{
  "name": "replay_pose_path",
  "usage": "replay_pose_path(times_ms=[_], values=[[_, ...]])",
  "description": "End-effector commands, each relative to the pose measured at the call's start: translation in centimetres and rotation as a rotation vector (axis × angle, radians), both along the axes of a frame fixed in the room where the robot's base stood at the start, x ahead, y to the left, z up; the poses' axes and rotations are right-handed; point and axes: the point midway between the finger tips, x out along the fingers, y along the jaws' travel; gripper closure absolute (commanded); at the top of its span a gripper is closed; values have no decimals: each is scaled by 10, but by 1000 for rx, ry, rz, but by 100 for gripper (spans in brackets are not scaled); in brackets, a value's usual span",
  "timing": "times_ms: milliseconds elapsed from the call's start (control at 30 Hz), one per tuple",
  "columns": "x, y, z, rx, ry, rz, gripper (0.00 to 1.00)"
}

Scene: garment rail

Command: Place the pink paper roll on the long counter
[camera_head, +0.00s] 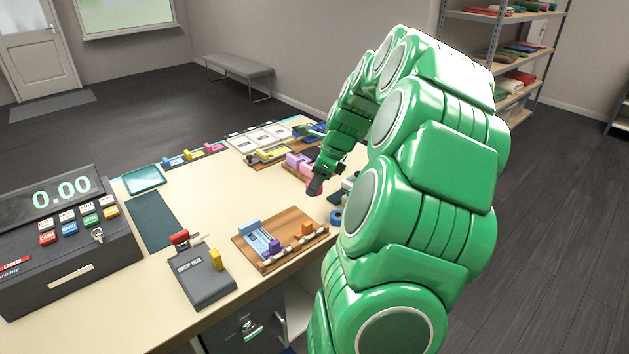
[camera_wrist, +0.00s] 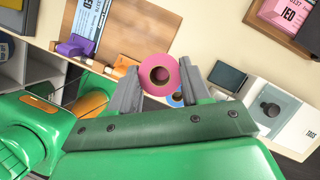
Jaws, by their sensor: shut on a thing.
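The pink paper roll (camera_wrist: 160,75) is between the two grey fingers of my gripper (camera_wrist: 165,88) in the wrist view, its brown core facing the camera. My gripper is shut on it. In the head view the roll (camera_head: 315,185) shows as a small dark pink shape at the end of my green arm, over the right part of the long counter (camera_head: 205,198). I cannot tell whether the roll touches the counter top. My arm hides part of the counter's right side.
A wooden board (camera_head: 270,252) with a ticket and small blocks lies left of my arm. A blue tape roll (camera_head: 336,216) is close to my gripper. A black box (camera_head: 207,280) and a cash register (camera_head: 60,245) stand further left. The counter's middle is clear.

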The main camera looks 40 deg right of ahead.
Motion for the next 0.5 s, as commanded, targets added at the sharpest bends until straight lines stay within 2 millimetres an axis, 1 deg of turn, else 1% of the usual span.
replay_pose_path(times_ms=[100,233,500], values=[[-14,8,10,-5,-3,-1,82],[-26,16,14,-2,-1,-1,82],[-40,26,23,-3,-3,-1,82]])
